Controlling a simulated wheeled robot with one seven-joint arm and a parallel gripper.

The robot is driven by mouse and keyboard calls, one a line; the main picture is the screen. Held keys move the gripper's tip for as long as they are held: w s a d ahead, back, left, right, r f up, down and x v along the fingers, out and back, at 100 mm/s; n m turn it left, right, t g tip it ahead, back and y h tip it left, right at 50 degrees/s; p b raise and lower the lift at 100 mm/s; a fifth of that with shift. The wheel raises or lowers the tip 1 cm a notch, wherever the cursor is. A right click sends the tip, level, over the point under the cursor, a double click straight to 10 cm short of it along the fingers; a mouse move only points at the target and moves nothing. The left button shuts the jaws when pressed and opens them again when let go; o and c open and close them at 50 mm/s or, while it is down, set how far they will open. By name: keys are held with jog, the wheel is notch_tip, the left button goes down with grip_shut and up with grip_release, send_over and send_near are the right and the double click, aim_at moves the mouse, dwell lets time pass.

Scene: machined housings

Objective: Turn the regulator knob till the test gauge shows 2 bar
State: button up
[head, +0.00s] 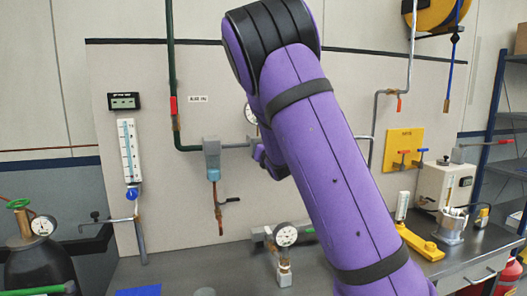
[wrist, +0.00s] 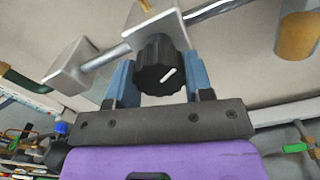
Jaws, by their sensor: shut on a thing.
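The regulator knob (wrist: 152,72) is black and ribbed with a white pointer line, seen close in the wrist view under a grey metal body (wrist: 150,28) on a pipe. My gripper (wrist: 159,66) has its two blue fingers on either side of the knob, shut on it. In the head view my purple arm hides the knob and fingers. A round white gauge (head: 286,234) stands on a fitting on the bench; its reading is too small to tell. Another gauge (head: 250,113) on the wall panel is partly hidden behind my arm. I cannot tell which is the test gauge.
A filter unit (head: 212,158) with a pipe hangs on the panel left of my arm. A yellow valve plate (head: 403,149) and bench devices (head: 444,187) are at the right.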

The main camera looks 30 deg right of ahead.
jog(key=shift+f, duration=0.15)
jog(key=o, duration=0.9)
jog(key=v, duration=1.1)
